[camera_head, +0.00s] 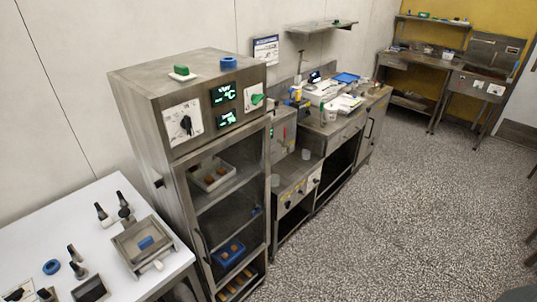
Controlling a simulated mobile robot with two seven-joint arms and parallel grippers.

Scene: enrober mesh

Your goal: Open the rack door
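The rack is a tall steel cabinet (150,115) left of the middle, with a control panel of dials and two lit green displays at the top front. Its door (180,190) is a steel-framed, see-through panel below the controls and looks shut. A long vertical handle (202,245) runs along the door's left side. Behind the door, shelves hold a pale tray (205,185) and a blue tray (228,254), with small brown pieces. The bottom of the door is near the lower picture edge. Neither of my grippers shows in this view.
A white table (60,237) with a steel tray (122,262) and several dark-handled tools stands close at the rack's left. Steel counters (320,145) line the wall to the right. The speckled floor (385,220) in front and right is clear.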

